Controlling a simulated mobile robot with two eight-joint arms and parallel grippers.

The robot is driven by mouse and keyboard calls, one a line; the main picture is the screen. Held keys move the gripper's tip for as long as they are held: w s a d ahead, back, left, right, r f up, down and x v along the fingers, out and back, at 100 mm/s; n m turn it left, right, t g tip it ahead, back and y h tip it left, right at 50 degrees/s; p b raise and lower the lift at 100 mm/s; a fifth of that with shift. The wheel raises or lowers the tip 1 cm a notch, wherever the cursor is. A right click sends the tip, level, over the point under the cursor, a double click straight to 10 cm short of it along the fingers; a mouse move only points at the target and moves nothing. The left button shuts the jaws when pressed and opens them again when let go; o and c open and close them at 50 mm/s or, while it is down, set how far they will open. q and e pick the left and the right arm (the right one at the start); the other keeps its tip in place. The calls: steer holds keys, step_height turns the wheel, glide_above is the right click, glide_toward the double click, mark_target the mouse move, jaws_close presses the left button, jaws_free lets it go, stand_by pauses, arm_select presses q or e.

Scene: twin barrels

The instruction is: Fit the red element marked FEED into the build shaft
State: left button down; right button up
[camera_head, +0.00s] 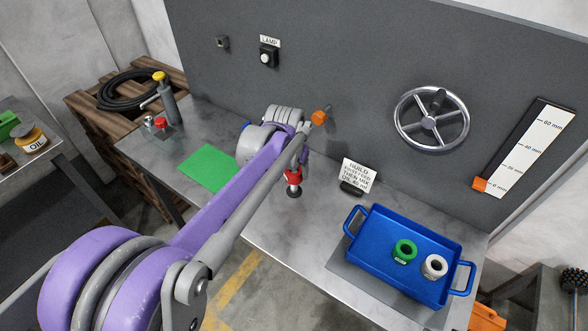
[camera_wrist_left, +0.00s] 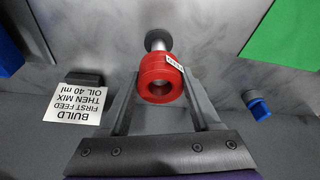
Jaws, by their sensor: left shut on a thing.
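The red element (camera_wrist_left: 161,70), a ring with a white label at its rim, is between the two fingers of my left gripper (camera_wrist_left: 160,84), which is shut on it. In the head view the red element (camera_head: 293,176) is below my left gripper (camera_head: 299,158), at the middle of the bench. A pale post with a dark round end (camera_wrist_left: 157,42) is in line beyond the ring. I cannot tell whether the post enters the ring; the near hole looks empty. The dark foot (camera_head: 294,193) shows under the ring in the head view. My right gripper is not in view.
A blue tray (camera_head: 383,278) holds a green ring (camera_head: 403,251) and a white ring (camera_head: 434,266). The build sign (camera_head: 358,176) stands right of the gripper. A green mat (camera_head: 209,168) lies left. A handwheel (camera_head: 431,120) and an orange knob (camera_head: 319,117) are on the back panel.

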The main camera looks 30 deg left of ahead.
mark_target(294, 178)
arm_select(q)
steer(key=shift+f+b, duration=1.2)
steer(key=shift+f, duration=0.85)
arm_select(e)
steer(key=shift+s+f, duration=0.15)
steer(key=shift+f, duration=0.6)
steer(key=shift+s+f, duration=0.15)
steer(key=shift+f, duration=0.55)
